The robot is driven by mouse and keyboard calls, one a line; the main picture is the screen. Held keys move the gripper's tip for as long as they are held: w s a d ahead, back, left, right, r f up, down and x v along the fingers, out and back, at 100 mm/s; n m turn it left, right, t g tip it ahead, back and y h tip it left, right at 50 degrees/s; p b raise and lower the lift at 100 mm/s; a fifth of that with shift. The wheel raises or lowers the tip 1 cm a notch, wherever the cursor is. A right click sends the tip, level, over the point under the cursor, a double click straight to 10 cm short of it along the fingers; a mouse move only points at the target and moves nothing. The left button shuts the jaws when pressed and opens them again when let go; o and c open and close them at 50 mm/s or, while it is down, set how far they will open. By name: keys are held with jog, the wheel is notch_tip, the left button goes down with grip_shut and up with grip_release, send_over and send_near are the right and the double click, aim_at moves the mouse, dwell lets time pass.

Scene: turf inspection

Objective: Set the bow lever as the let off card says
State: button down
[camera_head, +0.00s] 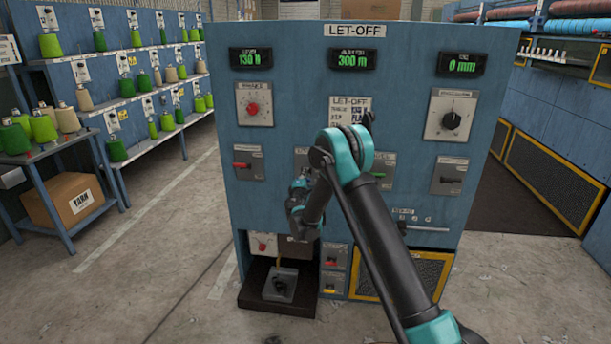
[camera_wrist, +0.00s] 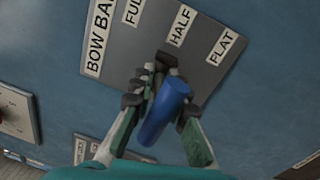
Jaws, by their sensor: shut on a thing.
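The bow bar plate (camera_wrist: 145,48) is a grey plate on the blue panel, with the labels FULL, HALF and FLAT from left to right. The bow lever's blue handle (camera_wrist: 164,112) sticks out toward the wrist camera. Its dark base shows just below the HALF label. My gripper (camera_wrist: 163,103) is shut on the handle, a finger on each side. In the head view my arm hides the lever and most of the plate. The let-off card (camera_head: 347,104) is on the panel's upper middle; my arm covers part of it, and its small print is mostly unreadable.
The LET-OFF cabinet (camera_head: 290,80) has lit displays reading about 130 N, 300 m and 0 mm. A red knob (camera_head: 253,109), a black dial (camera_head: 452,120) and small switches surround the plate. Yarn shelves (camera_head: 100,65) stand left; open floor lies in front.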

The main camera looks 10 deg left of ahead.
jog(key=shift+w+f+t, duration=0.1)
jog(key=shift+f+t, duration=0.15)
jog(key=shift+t, duration=0.6)
jog(key=shift+f+t, duration=0.2)
jog(key=shift+t, duration=0.7)
jog(key=shift+w+f+t, duration=0.1)
jog(key=shift+f+t, duration=0.15)
jog(key=shift+t, duration=0.6)
jog(key=shift+s, duration=0.1)
jog(key=c, duration=1.6)
grip_release()
jog(key=v, duration=0.7)
jog(key=shift+s+f, duration=0.15)
jog(key=shift+f, duration=0.05)
